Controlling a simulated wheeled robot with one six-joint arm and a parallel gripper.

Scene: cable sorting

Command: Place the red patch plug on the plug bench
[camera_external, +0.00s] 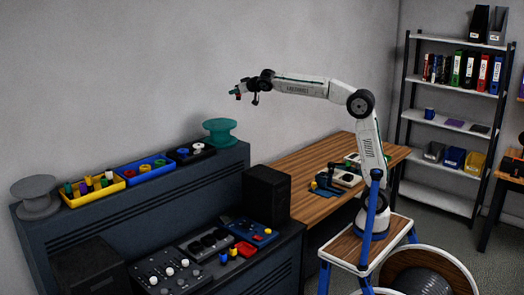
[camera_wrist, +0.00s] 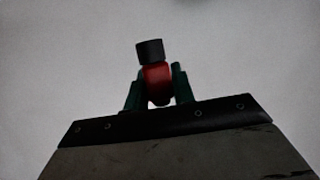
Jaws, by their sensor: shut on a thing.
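My gripper (camera_external: 238,93) is high in the air at the left end of my outstretched arm, in front of the bare wall. In the wrist view its two green fingers (camera_wrist: 158,92) are shut on the red patch plug (camera_wrist: 157,76). The plug has a red body and a black end (camera_wrist: 150,50) that sticks out past the fingertips. In the external view the plug is only a tiny reddish spot at the gripper. I cannot tell for sure which thing is the plug bench; a blue panel (camera_external: 263,236) with red and yellow pieces lies on the dark console.
Yellow (camera_external: 95,199), blue (camera_external: 147,178) and black trays stand on the dark cabinet's top between a grey spool (camera_external: 36,196) and a green spool (camera_external: 220,131). A black box (camera_external: 266,192) rises beside the console. A wooden table (camera_external: 310,160) holds small devices. Air around my gripper is clear.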

